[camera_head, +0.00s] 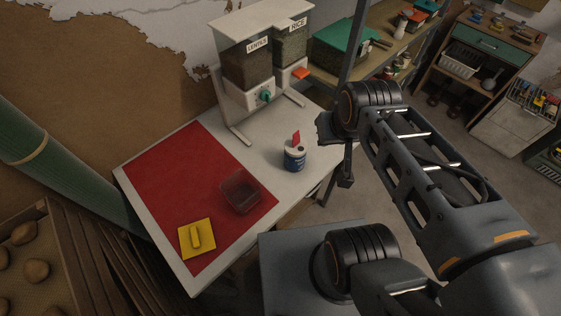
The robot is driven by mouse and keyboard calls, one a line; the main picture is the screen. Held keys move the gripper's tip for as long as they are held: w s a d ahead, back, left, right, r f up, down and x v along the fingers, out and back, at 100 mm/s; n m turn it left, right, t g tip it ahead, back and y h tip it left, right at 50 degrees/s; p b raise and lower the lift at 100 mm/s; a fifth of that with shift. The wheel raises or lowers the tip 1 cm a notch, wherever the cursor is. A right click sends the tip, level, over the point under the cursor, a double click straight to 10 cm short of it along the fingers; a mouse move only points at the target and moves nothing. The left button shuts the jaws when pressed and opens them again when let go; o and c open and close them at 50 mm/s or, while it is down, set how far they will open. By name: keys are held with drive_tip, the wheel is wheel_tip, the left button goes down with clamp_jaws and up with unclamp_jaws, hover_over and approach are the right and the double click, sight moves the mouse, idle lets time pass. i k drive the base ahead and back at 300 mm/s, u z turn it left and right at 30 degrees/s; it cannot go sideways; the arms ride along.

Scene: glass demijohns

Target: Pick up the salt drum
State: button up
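The salt drum (294,158) is a small blue and white cylinder with a white top and a raised red flap. It stands upright on the white table, right of the red mat. My gripper (345,181) is seen partly, beyond the end of my arm, to the right of the drum and apart from it. It hangs by the table's right edge. The wrist hides much of it, and I cannot tell whether its fingers are open or shut.
A dispenser labelled lentils and rice (263,62) stands behind the drum. A red mat (165,180) holds a clear reddish box (240,190) and a yellow plate-like piece (197,240). White table (262,150) is bare around the drum. A shelf post rises behind my arm.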

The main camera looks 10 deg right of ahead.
sight(295, 158)
drive_tip(key=u, duration=3.55)
drive_tip(key=k, duration=0.8)
drive_tip(key=z, duration=0.55)
